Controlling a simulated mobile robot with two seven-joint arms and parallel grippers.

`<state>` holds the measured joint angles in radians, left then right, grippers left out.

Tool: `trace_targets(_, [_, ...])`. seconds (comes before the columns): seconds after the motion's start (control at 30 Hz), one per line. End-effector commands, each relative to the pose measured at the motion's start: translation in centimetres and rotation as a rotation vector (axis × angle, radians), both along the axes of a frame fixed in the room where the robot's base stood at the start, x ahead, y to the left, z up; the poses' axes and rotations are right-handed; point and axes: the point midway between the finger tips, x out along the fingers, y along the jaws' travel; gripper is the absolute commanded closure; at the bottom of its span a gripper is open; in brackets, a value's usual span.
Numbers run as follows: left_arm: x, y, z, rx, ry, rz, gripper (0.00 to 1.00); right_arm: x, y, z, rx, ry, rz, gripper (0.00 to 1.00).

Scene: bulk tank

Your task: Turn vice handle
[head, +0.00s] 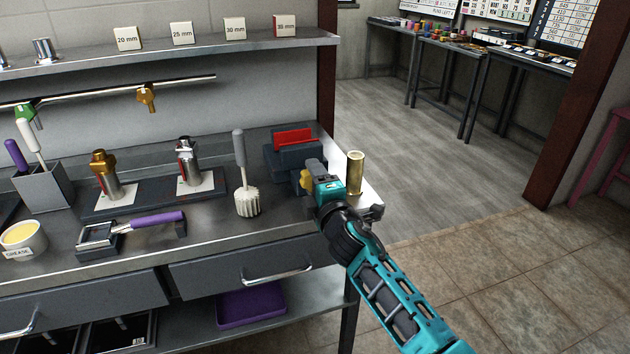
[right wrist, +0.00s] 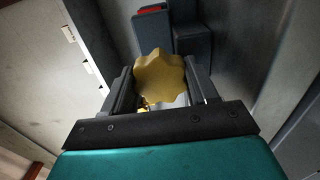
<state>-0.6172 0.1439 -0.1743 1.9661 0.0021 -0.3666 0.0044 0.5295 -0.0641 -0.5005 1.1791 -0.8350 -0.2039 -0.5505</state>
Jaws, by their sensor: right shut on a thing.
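The vice (head: 288,158) is a dark grey block with red jaw faces, at the right end of the bench. Its handle is a yellow lobed knob (head: 306,179) on the near right side of the vice. My right gripper (head: 312,180) reaches in from the lower right and is shut on the knob. In the right wrist view the yellow knob (right wrist: 160,79) sits between the two dark fingers, with the vice body (right wrist: 152,30) and a bit of red behind it. The gripper hides part of the knob in the head view. My left gripper is out of view.
A brass cylinder (head: 355,172) stands upright at the bench's right end, close beside my right gripper. A white-bristled brush (head: 246,200) stands left of the vice. A purple-handled tool (head: 152,222) lies further left. A shelf (head: 200,50) with size blocks runs above.

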Motion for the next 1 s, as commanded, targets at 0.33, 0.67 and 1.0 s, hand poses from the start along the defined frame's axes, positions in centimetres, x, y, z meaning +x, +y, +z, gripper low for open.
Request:
trace_targets(0.33, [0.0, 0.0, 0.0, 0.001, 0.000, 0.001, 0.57, 0.0, 0.0, 0.1, 0.002, 0.000, 0.000, 0.19])
trace_targets(0.67, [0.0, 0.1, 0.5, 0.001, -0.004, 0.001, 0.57, -0.9, -0.3, 0.1, 0.002, 0.001, -0.001, 0.19])
trace_targets(1.0, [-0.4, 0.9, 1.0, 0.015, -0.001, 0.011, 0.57, -6.3, -2.1, 0.0, 0.002, 0.002, 0.000, 0.19])
